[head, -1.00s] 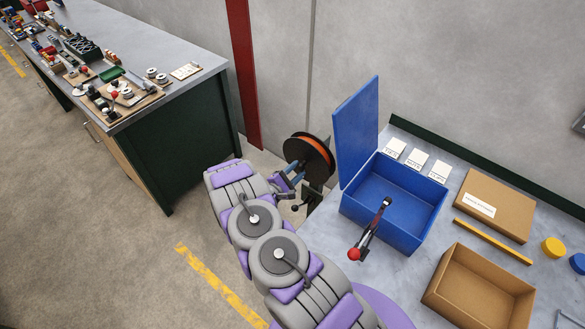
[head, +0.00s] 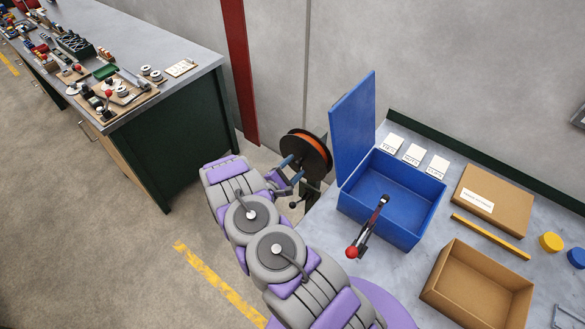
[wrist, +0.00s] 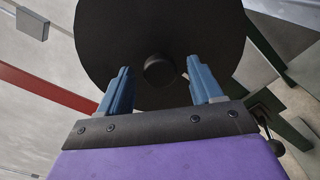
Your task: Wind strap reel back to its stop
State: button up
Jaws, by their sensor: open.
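The strap reel (head: 314,152) is a black disc with orange strap wound inside it, standing upright near the wall beyond the bench's left end. My gripper (head: 291,170) is at the reel's near side. In the wrist view its two blue fingers (wrist: 160,78) are apart, one on each side of the hub knob, with nothing held. Whether they touch the reel face cannot be told.
A small dark ball-ended lever (head: 293,205) sits below my gripper. A blue open-lidded box (head: 410,225) stands right of the reel, with a red-knobbed lever (head: 353,252) at its front. Cardboard boxes (head: 488,204) lie further right. A green workbench (head: 180,150) stands left.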

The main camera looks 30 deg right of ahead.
jog(key=shift+a, duration=0.15)
jog(key=v, duration=1.7)
jog(key=shift+a, duration=0.15)
